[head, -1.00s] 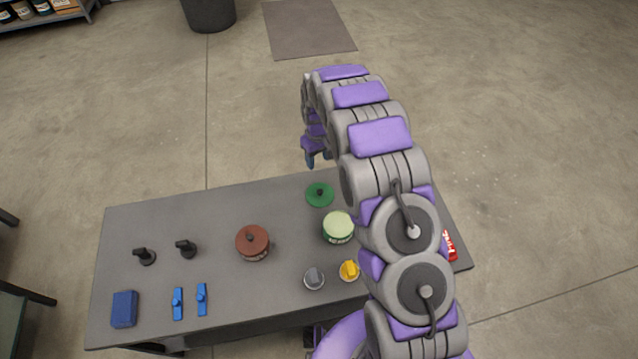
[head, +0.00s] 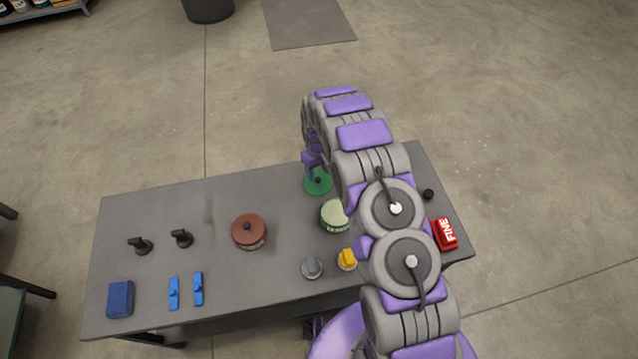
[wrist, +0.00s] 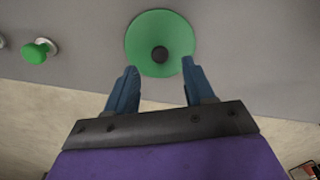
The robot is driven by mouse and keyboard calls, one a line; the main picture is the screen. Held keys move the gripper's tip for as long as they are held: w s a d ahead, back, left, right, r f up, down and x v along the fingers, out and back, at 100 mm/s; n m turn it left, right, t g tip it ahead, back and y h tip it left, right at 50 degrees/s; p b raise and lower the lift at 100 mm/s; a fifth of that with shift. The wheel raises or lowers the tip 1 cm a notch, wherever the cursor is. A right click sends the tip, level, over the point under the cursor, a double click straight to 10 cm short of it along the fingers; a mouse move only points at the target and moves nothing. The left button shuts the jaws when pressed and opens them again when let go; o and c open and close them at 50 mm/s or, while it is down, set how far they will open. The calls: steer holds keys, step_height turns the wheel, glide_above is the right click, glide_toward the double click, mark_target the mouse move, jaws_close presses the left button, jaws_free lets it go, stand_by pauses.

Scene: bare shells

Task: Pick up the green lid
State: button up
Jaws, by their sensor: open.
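The green lid (head: 322,189) lies flat near the far edge of the grey table, with a dark round knob at its centre. In the wrist view the lid (wrist: 160,25) is ahead of my gripper (wrist: 159,68). Its knob (wrist: 160,54) shows between the lines of the two blue fingers, just beyond their tips. My gripper is open and empty. In the head view my gripper (head: 313,166) is over the lid's far side, partly covered by my arm. I cannot tell the exact height above the lid.
A pale green-topped pot (head: 334,212) stands close to the lid. A brown lidded pot (head: 249,230) is left of it. A red block (head: 445,234) is at right. A green knob (wrist: 38,50) shows in the wrist view.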

mark_target(317, 179)
steer(key=f, duration=0.2)
steer(key=f+b, duration=0.1)
steer(key=f, duration=0.1)
steer(key=shift+a+f, duration=0.2)
steer(key=shift+f, duration=0.1)
steer(key=shift+d+r, duration=0.1)
steer(key=shift+d, duration=0.05)
steer(key=shift+d, duration=0.2)
steer(key=shift+c, duration=1.1)
steer(key=shift+a, duration=0.2)
jaws_close()
